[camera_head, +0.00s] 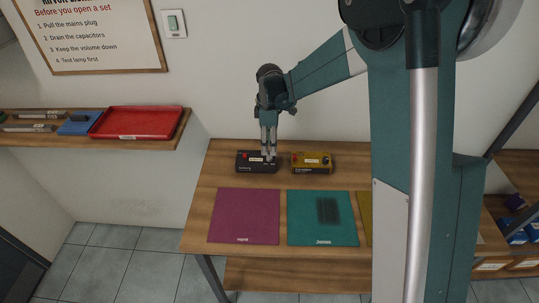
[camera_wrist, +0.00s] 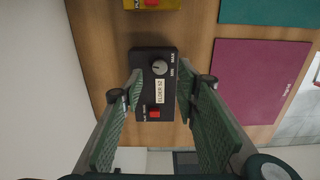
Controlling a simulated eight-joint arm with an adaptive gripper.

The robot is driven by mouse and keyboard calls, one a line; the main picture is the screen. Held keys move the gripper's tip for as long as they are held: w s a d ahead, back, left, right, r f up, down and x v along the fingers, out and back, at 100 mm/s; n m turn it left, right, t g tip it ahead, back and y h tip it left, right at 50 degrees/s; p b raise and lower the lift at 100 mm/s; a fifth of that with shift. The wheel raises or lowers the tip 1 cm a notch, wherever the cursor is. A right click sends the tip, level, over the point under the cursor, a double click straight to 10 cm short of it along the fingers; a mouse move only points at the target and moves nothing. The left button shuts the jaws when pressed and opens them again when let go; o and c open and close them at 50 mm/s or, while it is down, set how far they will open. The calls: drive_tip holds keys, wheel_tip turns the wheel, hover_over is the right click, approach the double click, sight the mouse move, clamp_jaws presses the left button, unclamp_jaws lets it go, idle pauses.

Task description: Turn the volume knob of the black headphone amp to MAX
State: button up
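The black headphone amp (camera_head: 250,167) sits at the back of the wooden table, and my gripper (camera_head: 268,156) points down at its right part. In the wrist view the amp (camera_wrist: 142,58) lies beyond my gripper (camera_wrist: 160,77), whose two green-padded fingers are spread apart with nothing between the pads. The round grey volume knob (camera_wrist: 159,67) is near the amp's upper end, just past the fingertips. MIN and MAX markings are beside it. I cannot tell its exact setting. A pale label (camera_wrist: 161,92) and a red switch (camera_wrist: 154,113) are on the same face.
A yellow amp (camera_head: 311,162) stands close on the right. A magenta mat (camera_head: 245,215) and a teal mat (camera_head: 305,230) lie in front. A red tray (camera_head: 135,122) is on the left shelf, and the wall is close behind the table.

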sight(270, 157)
drive_tip(key=shift+f, duration=2.85)
drive_tip(key=c, duration=0.9)
